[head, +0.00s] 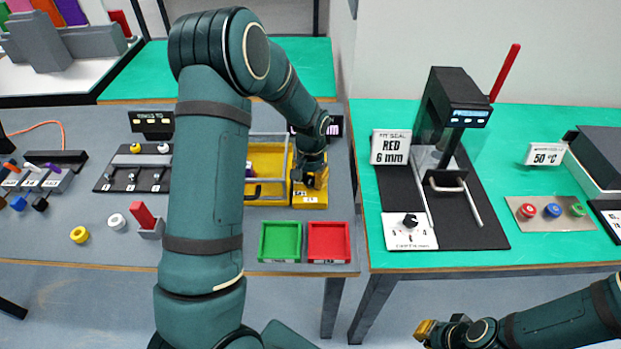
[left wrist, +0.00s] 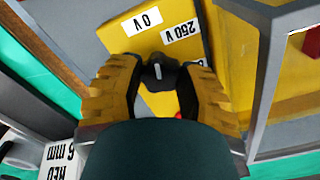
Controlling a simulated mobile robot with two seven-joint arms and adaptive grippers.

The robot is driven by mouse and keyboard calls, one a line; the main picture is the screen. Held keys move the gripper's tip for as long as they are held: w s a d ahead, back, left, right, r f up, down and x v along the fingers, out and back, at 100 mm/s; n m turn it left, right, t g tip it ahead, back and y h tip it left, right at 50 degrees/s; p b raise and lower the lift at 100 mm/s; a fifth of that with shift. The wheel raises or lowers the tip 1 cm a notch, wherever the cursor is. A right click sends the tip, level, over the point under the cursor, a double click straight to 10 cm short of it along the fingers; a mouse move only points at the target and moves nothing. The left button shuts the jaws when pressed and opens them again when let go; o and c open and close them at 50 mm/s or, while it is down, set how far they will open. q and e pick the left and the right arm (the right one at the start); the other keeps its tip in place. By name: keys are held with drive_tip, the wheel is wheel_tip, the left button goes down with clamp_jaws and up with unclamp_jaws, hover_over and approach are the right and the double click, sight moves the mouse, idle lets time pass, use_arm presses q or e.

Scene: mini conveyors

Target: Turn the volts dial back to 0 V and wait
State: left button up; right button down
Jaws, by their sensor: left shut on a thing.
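The volts dial (left wrist: 158,73) is a dark knob with a white pointer line, on the face of a yellow unit (head: 309,201). The pointer line points up the picture, roughly toward the 0 V side. My left gripper (head: 313,182) is shut on the dial, one yellow finger on each side. My right gripper (head: 427,330) hangs low at the bottom right, away from the unit; its opening is unclear.
A green tray (head: 280,259) and a red tray (head: 328,260) lie in front of the yellow unit. A clear-walled yellow enclosure (head: 266,139) stands beside it. A press (head: 453,105) with a red lever and a "RED 6 mm" sign (head: 391,146) stand on the green table to the right.

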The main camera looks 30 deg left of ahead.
sight(310, 179)
use_arm(q)
drive_tip(key=shift+n, duration=1.5)
drive_tip(key=o, duration=1.2)
wheel_tip(310, 179, up, 12)
